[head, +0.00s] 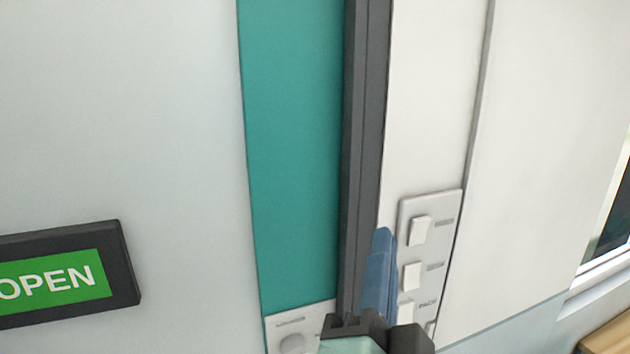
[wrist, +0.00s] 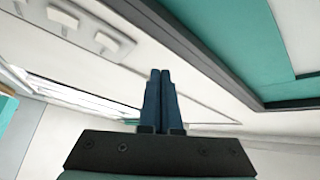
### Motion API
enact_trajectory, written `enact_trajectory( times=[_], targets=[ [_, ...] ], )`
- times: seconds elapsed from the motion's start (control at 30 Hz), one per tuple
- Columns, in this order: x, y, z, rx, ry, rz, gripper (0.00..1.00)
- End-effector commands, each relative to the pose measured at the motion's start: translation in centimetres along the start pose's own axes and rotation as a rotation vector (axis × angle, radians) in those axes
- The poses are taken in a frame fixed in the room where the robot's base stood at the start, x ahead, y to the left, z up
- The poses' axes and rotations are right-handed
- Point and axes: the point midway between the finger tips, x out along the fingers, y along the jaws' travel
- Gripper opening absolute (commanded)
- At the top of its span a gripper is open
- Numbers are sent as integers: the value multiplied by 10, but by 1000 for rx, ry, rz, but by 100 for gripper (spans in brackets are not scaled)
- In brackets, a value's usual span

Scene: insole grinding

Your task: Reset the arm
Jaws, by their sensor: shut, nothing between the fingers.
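My gripper (head: 382,238) shows at the bottom centre of the head view, with its blue fingers pointing up. It is in front of the dark frame strip and just left of a switch panel (head: 446,215) with white rocker switches. In the wrist view my gripper (wrist: 160,75) has its two blue fingers together, with nothing between them. The switch panel also shows at the upper left of the wrist view (wrist: 85,38). I cannot tell whether the fingers touch the wall or the panel.
A dark vertical frame strip (head: 362,130) borders a teal panel (head: 295,150). A green OPEN sign (head: 60,280) is on the pale surface at left. A plate with a round knob (head: 292,342) is at the bottom. A window (head: 612,220) and a wooden surface (head: 610,338) are at right.

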Motion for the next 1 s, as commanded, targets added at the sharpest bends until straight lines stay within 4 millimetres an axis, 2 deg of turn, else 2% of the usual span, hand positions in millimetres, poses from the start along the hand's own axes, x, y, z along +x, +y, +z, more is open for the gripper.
enact_trajectory(
  times=[0.17,0.3,0.5,0.63,1.0],
  targets=[
    [-4,-57,-9,-314,85,-219,0],
    [-17,-102,-21,-558,199,-356,0],
    [-37,-142,-33,-789,343,-460,0],
    [-42,-152,-37,-848,383,-478,0],
    [-42,-152,-37,-850,384,-479,0]
  ],
)
